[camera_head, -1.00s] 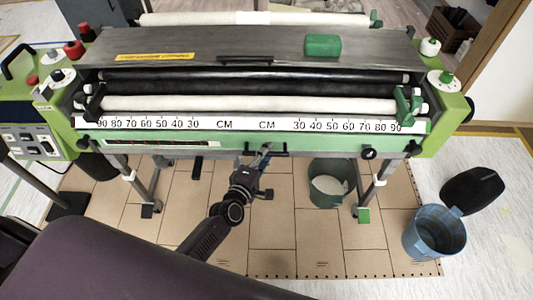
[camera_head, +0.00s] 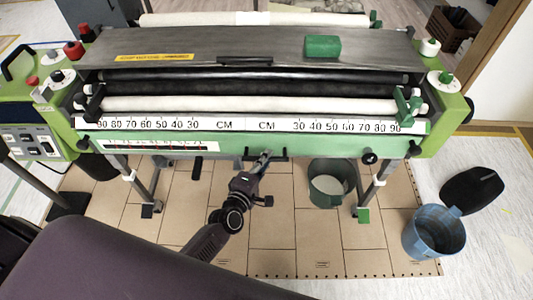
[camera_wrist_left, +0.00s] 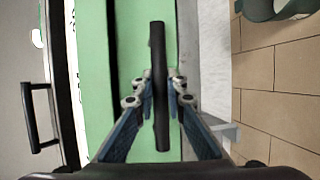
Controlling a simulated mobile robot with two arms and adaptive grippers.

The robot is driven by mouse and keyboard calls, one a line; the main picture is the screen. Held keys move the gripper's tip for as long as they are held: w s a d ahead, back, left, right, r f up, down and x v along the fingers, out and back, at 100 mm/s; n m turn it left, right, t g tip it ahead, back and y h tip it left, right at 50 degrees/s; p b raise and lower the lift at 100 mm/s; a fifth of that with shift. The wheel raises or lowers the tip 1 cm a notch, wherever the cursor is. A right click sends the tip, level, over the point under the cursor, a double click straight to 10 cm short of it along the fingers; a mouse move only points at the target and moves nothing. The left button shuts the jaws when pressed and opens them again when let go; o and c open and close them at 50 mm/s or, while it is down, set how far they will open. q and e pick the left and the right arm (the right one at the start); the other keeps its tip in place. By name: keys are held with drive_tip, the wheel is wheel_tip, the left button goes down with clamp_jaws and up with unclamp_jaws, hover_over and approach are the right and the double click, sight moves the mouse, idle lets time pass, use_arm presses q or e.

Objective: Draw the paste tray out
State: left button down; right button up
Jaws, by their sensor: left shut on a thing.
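The paste tray (camera_head: 320,145) is the long green front below the white centimetre scale of the pasting machine. A black bar handle (camera_head: 280,153) sits at its middle. My left gripper (camera_head: 263,158) reaches up from below and is shut on this handle. In the left wrist view the black handle (camera_wrist_left: 157,40) runs upright between the two fingers of the gripper (camera_wrist_left: 160,88), with the green tray front (camera_wrist_left: 98,60) behind it. My right gripper is not in view.
A dark green bucket (camera_head: 328,185) stands on the floor right of the gripper, under the machine. A blue bucket (camera_head: 432,235) and a black bin lid-like object (camera_head: 472,190) lie farther right. The brown tiled floor (camera_head: 300,240) in front is mostly clear.

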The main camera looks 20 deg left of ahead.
use_arm(q)
drive_tip(key=s+d, duration=0.3)
drive_tip(key=s, duration=0.8)
drive_tip(key=s+d+p, duration=0.1)
drive_tip(key=s+d, duration=0.2)
drive_tip(key=s, duration=0.8)
drive_tip(key=shift+s+d, duration=0.25)
drive_tip(key=shift+s, duration=0.05)
drive_tip(key=c, duration=1.9)
unclamp_jaws()
drive_tip(key=shift+c, duration=0.2)
drive_tip(key=v, duration=1.2)
drive_tip(key=shift+f, duration=0.2)
